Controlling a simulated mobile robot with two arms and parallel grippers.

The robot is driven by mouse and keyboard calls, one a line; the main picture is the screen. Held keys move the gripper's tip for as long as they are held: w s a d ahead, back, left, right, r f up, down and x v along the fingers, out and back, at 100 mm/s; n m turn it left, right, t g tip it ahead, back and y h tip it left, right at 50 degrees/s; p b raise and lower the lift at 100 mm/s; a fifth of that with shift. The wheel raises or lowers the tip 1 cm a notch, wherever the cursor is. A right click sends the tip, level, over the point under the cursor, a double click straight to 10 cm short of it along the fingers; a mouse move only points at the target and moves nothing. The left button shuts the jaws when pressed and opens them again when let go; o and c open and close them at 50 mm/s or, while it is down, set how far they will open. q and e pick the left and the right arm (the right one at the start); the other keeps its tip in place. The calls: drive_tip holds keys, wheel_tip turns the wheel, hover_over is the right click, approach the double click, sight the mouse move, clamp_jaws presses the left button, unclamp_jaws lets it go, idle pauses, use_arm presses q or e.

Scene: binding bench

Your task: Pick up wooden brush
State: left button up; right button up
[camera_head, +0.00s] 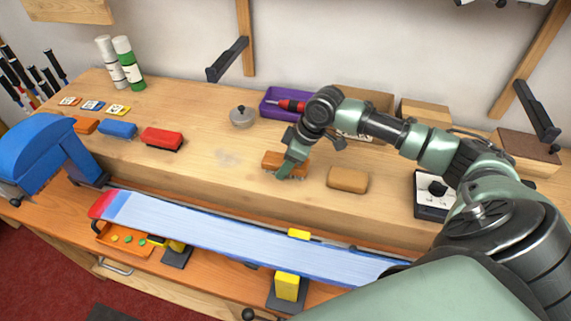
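An orange-brown wooden brush (271,159) lies on the raised wooden shelf of the bench, in the middle of the head view. My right gripper (287,169) comes down from above, and a green finger crosses in front of the brush, hiding part of it. The brush appears to rest on the shelf. I cannot tell whether the fingers are closed on it. My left gripper is not in view.
A tan block (347,180) lies right of the brush. A grey-lidded pot (243,117) and a purple tray (270,106) stand behind. A red brush (162,139) and a blue brush (118,129) lie left. A long ski (230,236) runs along the front.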

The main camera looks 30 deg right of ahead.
wheel_tip(320, 180, up, 20)
drive_tip(key=b, duration=0.2)
drive_tip(key=shift+r, duration=0.1)
